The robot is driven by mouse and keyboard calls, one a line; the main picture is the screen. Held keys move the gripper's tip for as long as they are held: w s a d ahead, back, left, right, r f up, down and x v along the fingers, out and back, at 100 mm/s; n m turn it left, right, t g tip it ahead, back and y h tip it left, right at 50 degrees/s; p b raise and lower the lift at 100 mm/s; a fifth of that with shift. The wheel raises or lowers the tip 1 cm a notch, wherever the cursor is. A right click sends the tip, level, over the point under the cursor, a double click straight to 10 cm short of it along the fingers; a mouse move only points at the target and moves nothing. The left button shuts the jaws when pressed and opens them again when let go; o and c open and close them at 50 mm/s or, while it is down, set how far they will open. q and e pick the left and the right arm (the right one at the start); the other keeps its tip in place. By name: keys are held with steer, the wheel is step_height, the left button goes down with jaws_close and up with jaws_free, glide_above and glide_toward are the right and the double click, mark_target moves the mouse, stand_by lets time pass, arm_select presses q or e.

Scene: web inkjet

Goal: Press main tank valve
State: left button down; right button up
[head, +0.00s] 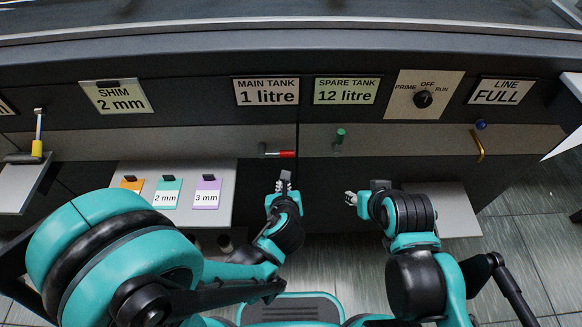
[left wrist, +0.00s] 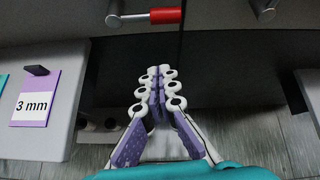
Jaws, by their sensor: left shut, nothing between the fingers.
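The main tank valve (head: 278,153) is a red-handled lever lying sideways on the grey panel, below the white MAIN TANK 1 litre sign (head: 267,91). It also shows at the top of the left wrist view (left wrist: 150,17). My left gripper (head: 284,177) is shut and empty, just below the red handle and apart from it; in the left wrist view its fingertips (left wrist: 158,72) are together. My right gripper (head: 350,198) is to the right and lower, beneath the green spare tank valve (head: 340,136), which stands upright. Its fingers are too small to judge.
A light shelf (head: 133,204) on the left bears orange, teal and purple shim cards, the purple one marked 3 mm (head: 207,192). Another grey shelf (head: 455,211) is beside my right gripper.

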arm_select(q)
steer(key=shift+s+d+f+m, duration=0.2)
steer(key=shift+d+m, duration=0.45)
steer(key=shift+m, duration=0.25)
steer(key=b+x, duration=0.4)
steer(key=x, duration=0.6)
steer(key=r, duration=0.2)
steer(key=w+r, duration=0.1)
steer(key=r, duration=0.1)
steer(key=shift+w, duration=0.1)
steer(key=shift+r, duration=0.1)
steer(key=shift+d, duration=0.15)
